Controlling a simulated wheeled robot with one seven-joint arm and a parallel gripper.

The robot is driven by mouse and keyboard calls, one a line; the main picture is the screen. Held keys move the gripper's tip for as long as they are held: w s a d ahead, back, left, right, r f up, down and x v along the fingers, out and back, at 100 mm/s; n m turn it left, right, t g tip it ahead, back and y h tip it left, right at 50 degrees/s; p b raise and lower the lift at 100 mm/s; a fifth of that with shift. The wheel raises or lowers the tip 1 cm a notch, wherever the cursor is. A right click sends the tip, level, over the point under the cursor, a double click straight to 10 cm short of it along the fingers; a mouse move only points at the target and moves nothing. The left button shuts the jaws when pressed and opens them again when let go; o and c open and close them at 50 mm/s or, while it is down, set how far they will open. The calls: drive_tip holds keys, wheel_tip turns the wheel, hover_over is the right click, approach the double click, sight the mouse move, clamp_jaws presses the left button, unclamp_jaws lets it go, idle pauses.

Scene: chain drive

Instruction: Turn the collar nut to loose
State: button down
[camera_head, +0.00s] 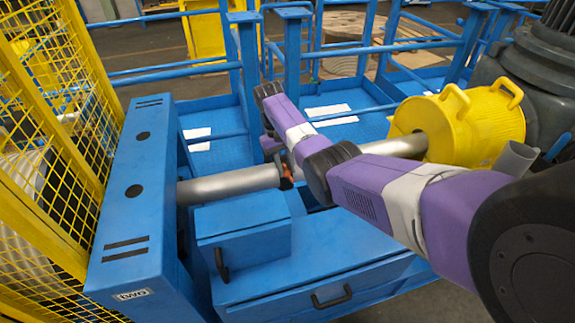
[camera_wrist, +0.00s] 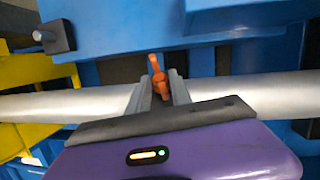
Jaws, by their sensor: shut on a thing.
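The collar nut is orange, with narrow lobes. It shows in the wrist view (camera_wrist: 158,76), at the silver shaft (camera_wrist: 245,88). My gripper (camera_wrist: 160,88) is shut on the nut, with a grey finger on each side of it. One lobe sticks up past the fingertips. In the head view a small orange-red part of the nut (camera_head: 287,173) shows beside the shaft (camera_head: 230,184). My purple arm hides the rest there, and my gripper is mostly hidden behind its own links. The nut's angle cannot be read clearly.
A blue housing (camera_head: 135,190) holds the shaft's left end, and a yellow cover (camera_head: 465,130) surrounds its right end. Blue boxes with dark handles (camera_head: 242,225) lie in front. Yellow mesh fencing (camera_head: 60,80) stands at left, with blue railings (camera_head: 190,68) behind.

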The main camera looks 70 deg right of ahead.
drive_tip(key=n+g+h, duration=0.1)
drive_tip(key=n+g+h+p, duration=0.1)
drive_tip(key=h, duration=0.1)
drive_tip(key=a+n+g+h+p, duration=0.1)
drive_tip(key=n, duration=0.1)
drive_tip(key=shift+w+f+h, duration=0.2)
drive_tip(key=shift+w+h, duration=0.15)
drive_tip(key=shift+h, duration=0.05)
drive_tip(key=n+h, duration=0.2)
drive_tip(key=n+h+p, duration=0.1)
drive_tip(key=shift+a+f+g+h, duration=0.25)
drive_tip(key=shift+a+g+h, duration=0.05)
drive_tip(key=shift+a+g, duration=0.1)
drive_tip(key=shift+a+f+n+h+p, duration=0.1)
drive_tip(key=shift+n+h+p, duration=0.05)
drive_tip(key=shift+n+h, duration=0.4)
drive_tip(key=shift+f+n+h+p, duration=0.1)
drive_tip(key=shift+n+h+p, duration=0.05)
drive_tip(key=shift+n+h, duration=0.4)
drive_tip(key=c, duration=1.5)
unclamp_jaws()
drive_tip(key=shift+b+v, duration=0.3)
drive_tip(key=shift+v, duration=3.5)
drive_tip(key=shift+a, duration=0.1)
